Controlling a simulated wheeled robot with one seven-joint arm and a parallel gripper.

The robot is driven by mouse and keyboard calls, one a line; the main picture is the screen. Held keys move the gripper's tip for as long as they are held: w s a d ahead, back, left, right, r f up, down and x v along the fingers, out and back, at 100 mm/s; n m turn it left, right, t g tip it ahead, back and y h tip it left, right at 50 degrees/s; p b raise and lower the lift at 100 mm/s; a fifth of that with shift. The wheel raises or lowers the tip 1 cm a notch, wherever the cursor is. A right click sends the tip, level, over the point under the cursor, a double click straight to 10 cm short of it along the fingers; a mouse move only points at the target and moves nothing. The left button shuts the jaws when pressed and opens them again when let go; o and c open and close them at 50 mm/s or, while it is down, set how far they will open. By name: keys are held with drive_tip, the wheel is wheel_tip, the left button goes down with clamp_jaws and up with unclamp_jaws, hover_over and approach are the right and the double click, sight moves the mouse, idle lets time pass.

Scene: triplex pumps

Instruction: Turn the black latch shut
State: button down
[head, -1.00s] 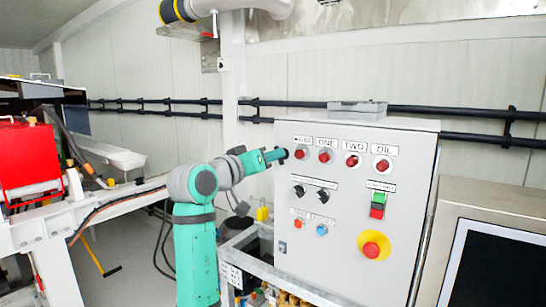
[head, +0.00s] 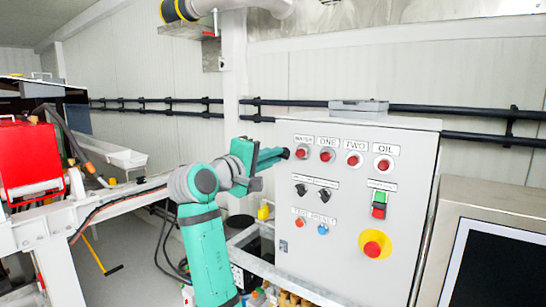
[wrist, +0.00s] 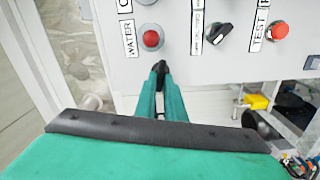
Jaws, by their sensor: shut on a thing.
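The grey control cabinet (head: 350,225) stands right of centre in the head view. My gripper (head: 284,153) reaches its upper left edge, beside the WATER button. In the wrist view, my gripper's two green fingers (wrist: 161,84) are close together at the cabinet's edge. They are shut on a small dark piece, which appears to be the black latch (wrist: 160,67). The fingers and dark tips hide most of it, so its turn angle cannot be told.
The red WATER button (wrist: 151,39) is close to the fingertips. Black selector switches (head: 312,192) and a red emergency stop (head: 372,249) are on the same face. A metal frame (head: 262,262) with fittings lies below. A screen unit (head: 495,255) stands at the right.

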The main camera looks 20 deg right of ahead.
drive_tip(key=shift+n, duration=1.2)
drive_tip(key=shift+f, duration=0.1)
drive_tip(key=c, duration=1.8)
unclamp_jaws()
drive_tip(key=shift+c, duration=0.2)
drive_tip(key=v, duration=1)
drive_tip(key=shift+s+a, duration=0.25)
